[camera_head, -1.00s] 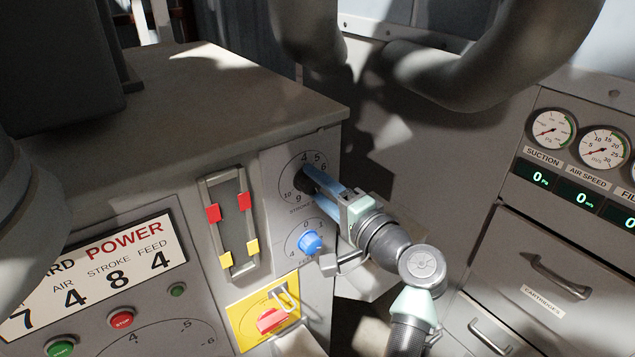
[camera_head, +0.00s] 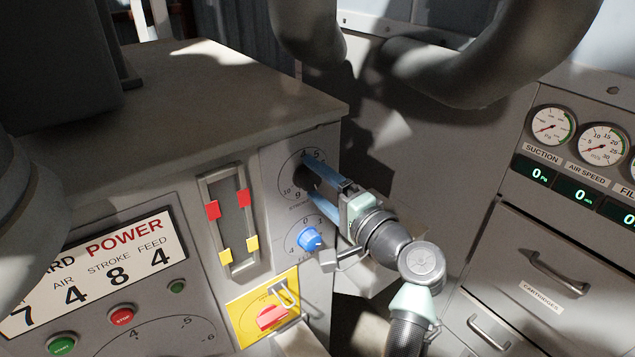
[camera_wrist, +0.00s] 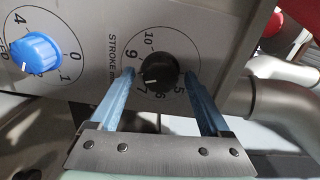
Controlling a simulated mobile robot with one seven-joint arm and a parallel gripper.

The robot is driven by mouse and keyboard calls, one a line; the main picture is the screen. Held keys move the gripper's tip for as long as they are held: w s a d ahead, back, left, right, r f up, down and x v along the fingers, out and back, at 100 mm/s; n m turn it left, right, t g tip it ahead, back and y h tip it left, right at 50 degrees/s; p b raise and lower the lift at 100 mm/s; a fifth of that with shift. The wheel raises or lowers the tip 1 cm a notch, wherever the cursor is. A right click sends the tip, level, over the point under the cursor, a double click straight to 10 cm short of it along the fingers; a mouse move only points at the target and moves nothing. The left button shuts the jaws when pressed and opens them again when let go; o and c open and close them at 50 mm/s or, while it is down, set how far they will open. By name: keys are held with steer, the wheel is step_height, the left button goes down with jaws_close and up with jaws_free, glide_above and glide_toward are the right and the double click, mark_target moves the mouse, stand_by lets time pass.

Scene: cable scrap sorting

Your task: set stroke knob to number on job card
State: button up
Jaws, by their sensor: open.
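The job card (camera_head: 95,270) on the cabinet front shows 7, 4, 8, 4, with 8 under STROKE. The black stroke knob (camera_wrist: 160,70) sits on its numbered dial in the wrist view; its white mark points down-left, near 7 and the spot covered by the left finger. I cannot read the exact setting. In the head view the knob is mostly hidden behind the fingers. My gripper (camera_head: 310,177) is open, its blue fingers on either side of the knob with gaps, as the wrist view also shows (camera_wrist: 160,74).
The blue feed knob (camera_head: 309,239) is just below the stroke dial, left of it in the wrist view (camera_wrist: 37,53). A yellow plate with a red switch (camera_head: 272,316) is lower down. Grey pipes (camera_head: 450,75) hang above. A gauge panel (camera_head: 580,150) stands at right.

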steer(key=b+v, duration=0.4)
steer(key=v, duration=0.9)
